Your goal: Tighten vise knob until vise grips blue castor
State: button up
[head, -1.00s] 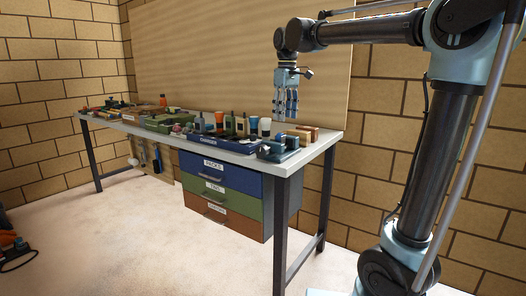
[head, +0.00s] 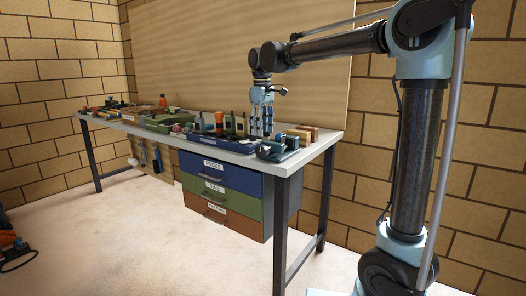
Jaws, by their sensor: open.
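A small dark teal vise (head: 278,148) stands near the front right corner of the workbench top (head: 240,158). Its knob and a blue castor are too small to make out in this view. My gripper (head: 260,134) points straight down just behind and to the left of the vise, its fingers low over the bench. The fingers are open and nothing shows between them. They cover some of the bottles behind.
A blue tray with bottles (head: 208,138) stands left of my gripper. Wooden blocks (head: 305,133) sit right of the vise. More items crowd the bench's left half. Labelled drawers (head: 222,190) hang below. The floor in front is clear.

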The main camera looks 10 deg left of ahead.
aim_at(263, 148)
notch_tip(263, 148, down, 9)
jog(key=shift+r, duration=0.1)
dwell(0.3)
jog(key=c, duration=1.1)
